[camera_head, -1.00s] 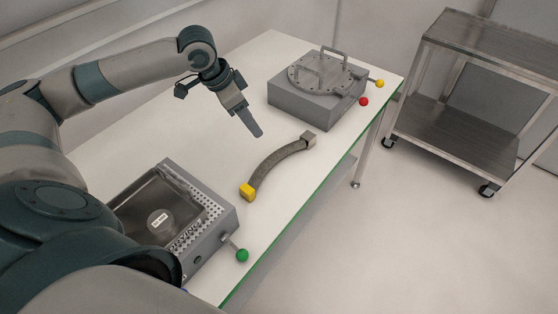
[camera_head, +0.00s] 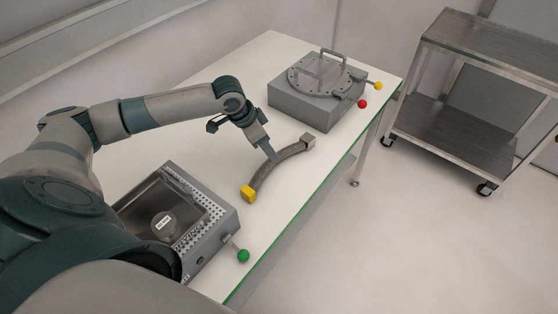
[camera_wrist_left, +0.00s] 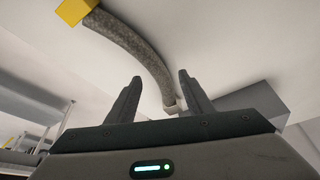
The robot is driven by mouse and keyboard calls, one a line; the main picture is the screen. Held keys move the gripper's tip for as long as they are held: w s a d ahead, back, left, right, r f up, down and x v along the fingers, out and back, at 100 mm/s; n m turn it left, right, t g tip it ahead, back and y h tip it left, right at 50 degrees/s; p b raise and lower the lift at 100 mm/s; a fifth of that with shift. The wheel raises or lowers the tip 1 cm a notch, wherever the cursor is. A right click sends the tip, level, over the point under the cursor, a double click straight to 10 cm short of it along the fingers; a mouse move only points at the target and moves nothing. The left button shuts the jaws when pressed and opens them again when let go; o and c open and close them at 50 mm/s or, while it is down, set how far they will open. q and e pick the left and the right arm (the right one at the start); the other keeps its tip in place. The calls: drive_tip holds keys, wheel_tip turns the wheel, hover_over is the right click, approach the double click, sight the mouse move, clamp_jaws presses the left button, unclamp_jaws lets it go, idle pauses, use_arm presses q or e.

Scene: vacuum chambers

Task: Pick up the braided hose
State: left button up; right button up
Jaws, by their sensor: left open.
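The braided hose (camera_head: 275,168) lies curved on the white table, with a yellow end block (camera_head: 248,194) at the near end and a grey end block (camera_head: 308,141) at the far end. My left gripper (camera_head: 271,156) is at the middle of the hose, seen from above; its fingers overlap the hose's inner edge in the head view. In the left wrist view the two fingers (camera_wrist_left: 157,98) are apart, and the hose (camera_wrist_left: 136,46) passes beyond and between their tips. I cannot tell whether they touch it. The right gripper is not in view.
A grey chamber with a round handled lid (camera_head: 318,88) stands at the table's far end. An open chamber (camera_head: 190,222) with a green-knobbed lever (camera_head: 243,256) stands at the near end. The table (camera_head: 225,90) is clear behind the hose. A metal cart (camera_head: 470,95) stands right.

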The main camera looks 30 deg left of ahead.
sight(277, 163)
use_arm(q)
drive_tip(key=shift+f, duration=0.15)
drive_tip(key=shift+w+d+f+p, duration=0.2)
drive_tip(key=shift+d+f+p, duration=0.1)
drive_tip(key=shift+f+p, duration=0.25)
drive_tip(key=shift+p+x, duration=0.5)
drive_tip(key=shift+x, duration=1.4)
clamp_jaws()
